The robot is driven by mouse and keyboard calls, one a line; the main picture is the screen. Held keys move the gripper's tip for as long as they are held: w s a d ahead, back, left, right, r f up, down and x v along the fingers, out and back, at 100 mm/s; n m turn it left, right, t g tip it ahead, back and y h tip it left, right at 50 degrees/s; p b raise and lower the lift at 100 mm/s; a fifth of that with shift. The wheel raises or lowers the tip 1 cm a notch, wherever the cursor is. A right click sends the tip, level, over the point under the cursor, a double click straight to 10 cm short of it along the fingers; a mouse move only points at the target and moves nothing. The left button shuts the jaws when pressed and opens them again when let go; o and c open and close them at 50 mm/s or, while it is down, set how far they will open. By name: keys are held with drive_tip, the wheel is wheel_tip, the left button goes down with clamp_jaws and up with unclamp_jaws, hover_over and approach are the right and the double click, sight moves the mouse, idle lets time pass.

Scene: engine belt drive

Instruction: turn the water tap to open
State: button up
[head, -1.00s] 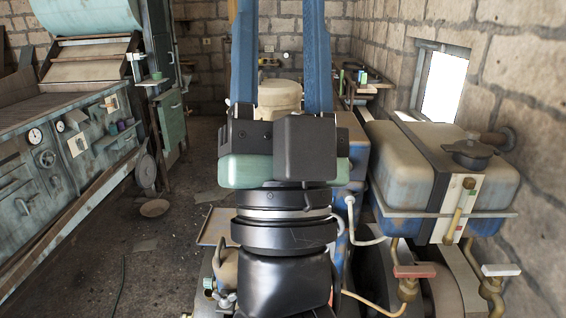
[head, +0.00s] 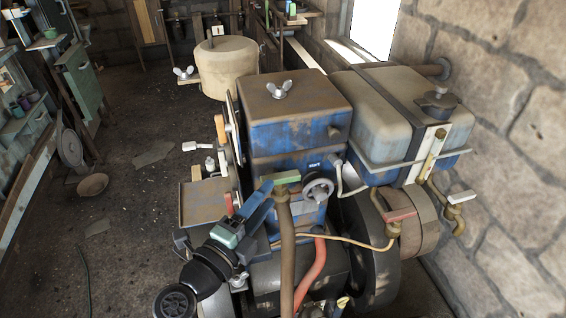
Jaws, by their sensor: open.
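A tap with a green bar handle (head: 287,177) sits on top of a thick brown pipe in front of the blue engine housing; I take it to be the water tap, though no label is readable. My gripper (head: 266,186) reaches up from the lower left, its long blue fingers ending beside the left end of the green handle. The fingers overlap in this view, so their gap is hidden, and I cannot tell whether they touch or straddle the handle. Two other taps, one with a red handle (head: 399,216) and one with a white handle (head: 462,197), are further right.
A grey handwheel (head: 318,190) is close to the right of the green handle. The blue engine housing (head: 292,110) stands behind, with a tank (head: 385,115) at the right. A red hose (head: 312,268) runs below. Floor (head: 130,220) at the left is open.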

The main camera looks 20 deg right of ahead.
sight(284, 174)
drive_tip(key=p+x, duration=0.1)
drive_tip(key=x, duration=0.8)
drive_tip(key=shift+w+d, duration=0.2)
drive_tip(key=shift+w, duration=0.05)
drive_tip(key=shift+c, duration=0.2)
clamp_jaws()
